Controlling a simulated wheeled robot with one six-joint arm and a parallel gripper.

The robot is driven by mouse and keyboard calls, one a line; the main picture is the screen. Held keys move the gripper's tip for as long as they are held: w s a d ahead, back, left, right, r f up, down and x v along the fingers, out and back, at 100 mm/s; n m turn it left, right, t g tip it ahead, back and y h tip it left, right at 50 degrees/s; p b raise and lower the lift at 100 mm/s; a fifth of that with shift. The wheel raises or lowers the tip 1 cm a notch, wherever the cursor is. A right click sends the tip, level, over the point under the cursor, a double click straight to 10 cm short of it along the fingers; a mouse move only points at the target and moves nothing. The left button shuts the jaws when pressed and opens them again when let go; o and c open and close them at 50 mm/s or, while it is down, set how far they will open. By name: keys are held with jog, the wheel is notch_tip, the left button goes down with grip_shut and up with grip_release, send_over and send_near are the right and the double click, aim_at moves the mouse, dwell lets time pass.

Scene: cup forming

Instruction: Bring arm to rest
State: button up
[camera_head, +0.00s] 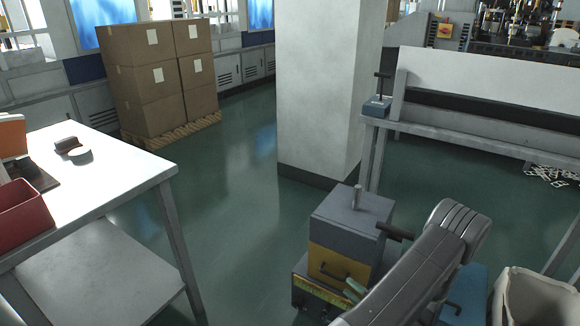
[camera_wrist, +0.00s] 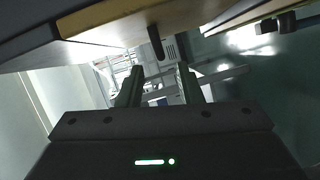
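My gripper (camera_wrist: 160,68) shows in the wrist view with its two dark fingers apart. Nothing is visible between the fingers. In the head view a grey rounded link of my arm (camera_head: 430,262) rises from the bottom edge at the lower right.
A white table (camera_head: 125,172) with a red bin (camera_head: 22,212) stands at left. A grey and yellow box (camera_head: 340,262) shows beside my arm link. Behind are a pillar (camera_head: 318,90), stacked cartons (camera_head: 150,85) and a grey bench (camera_head: 460,138). Green floor (camera_head: 235,215) is open between.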

aim_at(334, 276)
jog(key=b+x, duration=0.1)
jog(key=x, duration=0.7)
jog(key=shift+a+f+b, duration=0.1)
jog(key=shift+b, duration=0.2)
jog(key=s, duration=0.1)
jog(key=s+a, duration=0.1)
jog(key=shift+s+a, duration=0.15)
jog(key=shift+s, duration=0.15)
